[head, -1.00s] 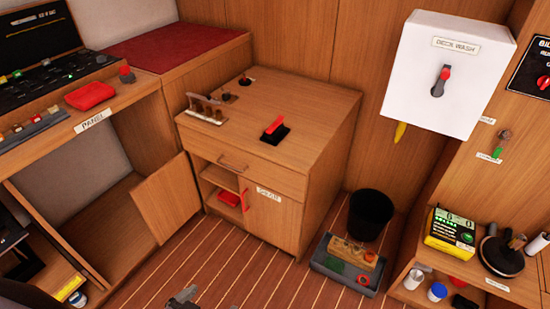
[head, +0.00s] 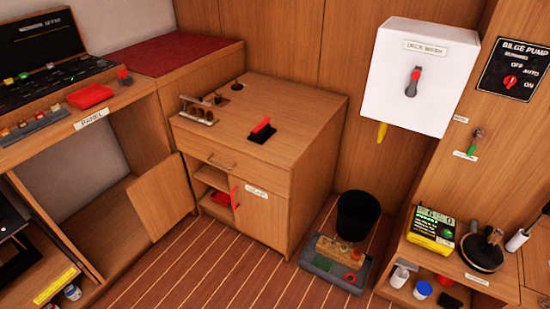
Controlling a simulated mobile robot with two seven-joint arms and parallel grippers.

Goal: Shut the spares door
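The middle wooden cabinet (head: 240,160) has a drawer on top and a front panel below it (head: 264,217) with a small white label (head: 257,191) too blurred to read. A red upright handle (head: 234,197) is at that panel's left edge. Left of the handle the cabinet's front is open, showing a shelf and a red item (head: 220,199). A plain wooden door (head: 162,197) stands swung open at the desk's open cupboard on the left. I cannot read which door is marked spares. Neither of my grippers is in view.
The striped floor (head: 215,275) in front of the cabinet is clear. A black bin (head: 357,214) and a grey tray (head: 330,275) with small items stand to its right. A low shelf unit (head: 400,296) is at the right. A white box (head: 420,75) hangs on the wall.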

